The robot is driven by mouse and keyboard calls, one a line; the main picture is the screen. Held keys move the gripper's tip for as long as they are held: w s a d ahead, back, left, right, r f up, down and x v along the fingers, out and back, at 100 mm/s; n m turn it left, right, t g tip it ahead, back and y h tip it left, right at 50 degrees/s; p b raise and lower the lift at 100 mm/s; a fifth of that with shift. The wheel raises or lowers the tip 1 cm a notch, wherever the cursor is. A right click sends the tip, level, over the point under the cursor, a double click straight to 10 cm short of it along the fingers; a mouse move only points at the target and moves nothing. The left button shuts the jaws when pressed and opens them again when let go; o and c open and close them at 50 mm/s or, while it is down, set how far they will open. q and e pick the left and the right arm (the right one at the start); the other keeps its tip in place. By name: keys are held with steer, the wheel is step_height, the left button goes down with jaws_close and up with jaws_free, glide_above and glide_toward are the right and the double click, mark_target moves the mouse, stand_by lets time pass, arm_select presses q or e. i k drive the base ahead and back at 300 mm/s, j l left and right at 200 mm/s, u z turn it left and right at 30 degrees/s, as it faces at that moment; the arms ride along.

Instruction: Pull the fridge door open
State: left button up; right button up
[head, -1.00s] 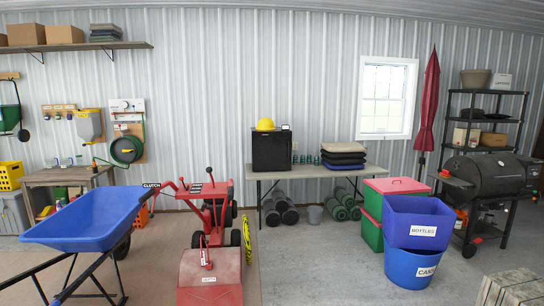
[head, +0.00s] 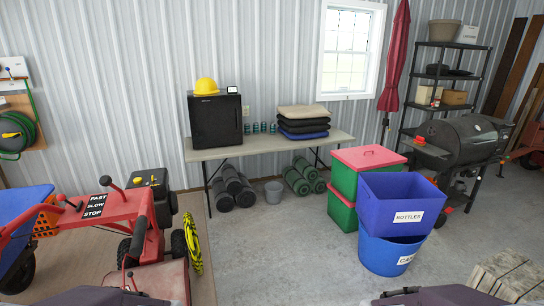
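The fridge (head: 216,121) is a small black box with a dark front. It stands on the left end of a long folding table (head: 265,146) against the corrugated wall. Its door looks closed. A yellow hard hat (head: 206,86) and a small white-framed display (head: 232,90) sit on top of it. Neither gripper shows. Only dark grey parts of my own arms show at the bottom edge, well short of the fridge.
A red machine (head: 125,213) stands at left, in front of the table's left side. Blue bins (head: 402,206) stand at right beside stacked red-lidded boxes (head: 368,157). Concrete floor (head: 275,245) is clear between.

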mark_target(215, 121)
steer(key=i, duration=0.55)
steer(key=i+u, duration=0.1)
steer(key=i, duration=0.4)
steer(key=i+l+u, duration=0.1)
steer(key=i, duration=0.45)
steer(key=i+l, duration=0.15)
steer(key=i, duration=0.35)
steer(key=i+l+u, duration=0.1)
steer(key=i, duration=0.4)
steer(key=i+l, duration=0.2)
steer(key=i, duration=0.35)
steer(key=i+l+u, duration=0.15)
steer(key=i, duration=0.35)
steer(key=i+u, duration=0.25)
steer(key=i, duration=0.2)
steer(key=i+l+u, duration=0.25)
steer(key=i, duration=0.25)
steer(key=i+l+u, duration=0.2)
steer(key=i, duration=0.25)
